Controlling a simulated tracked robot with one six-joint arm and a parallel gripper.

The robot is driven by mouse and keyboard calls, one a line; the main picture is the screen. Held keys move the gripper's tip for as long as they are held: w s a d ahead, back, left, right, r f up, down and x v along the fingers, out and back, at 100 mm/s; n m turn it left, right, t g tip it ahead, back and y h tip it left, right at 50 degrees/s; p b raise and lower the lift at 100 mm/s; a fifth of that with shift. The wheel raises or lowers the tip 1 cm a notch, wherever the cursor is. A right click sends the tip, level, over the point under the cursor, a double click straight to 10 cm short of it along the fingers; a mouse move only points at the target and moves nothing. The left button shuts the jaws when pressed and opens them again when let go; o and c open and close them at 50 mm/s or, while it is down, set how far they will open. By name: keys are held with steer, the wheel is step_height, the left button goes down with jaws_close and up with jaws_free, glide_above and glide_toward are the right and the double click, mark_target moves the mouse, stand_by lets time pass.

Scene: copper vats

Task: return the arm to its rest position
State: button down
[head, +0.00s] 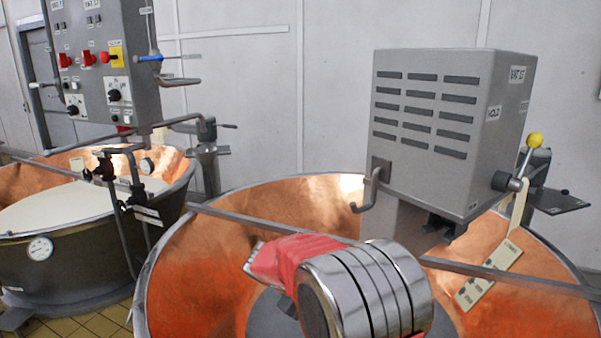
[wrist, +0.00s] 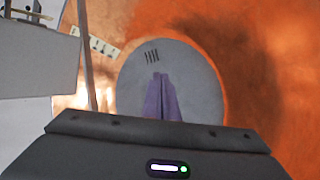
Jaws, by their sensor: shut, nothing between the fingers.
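My gripper (wrist: 160,95) shows in the wrist view as two purple fingers lying together, with nothing between them. It points down into the copper vat (wrist: 250,80), with a round grey disc (wrist: 195,65) behind the fingertips. In the head view my red and silver arm links reach over the open copper vat (head: 200,260); the fingers cannot be made out there. How far the fingertips are from the disc is hard to tell.
A grey vented box (head: 430,110) stands over the vat, with a yellow-knobbed lever (head: 534,140) and a hanging tag (head: 488,278). A metal bar (head: 510,276) crosses the vat. At left are a control panel (head: 105,60) and a second vat (head: 60,255) holding pale liquid.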

steer(key=s+d+r+m+t+y, duration=0.1)
steer(key=s+r, duration=0.4)
steer(key=s, duration=0.5)
steer(key=s+d+r+m+t+y, duration=0.1)
steer(key=s+d+r+m+y, duration=0.3)
steer(key=s, duration=0.7)
steer(key=s+d+r+m+t+y, duration=0.1)
steer(key=s+r, duration=0.4)
steer(key=s, duration=0.6)
steer(key=shift+d+r+m+y, duration=0.3)
steer(key=shift+d+m+y, duration=0.4)
steer(key=shift+d+y, duration=0.25)
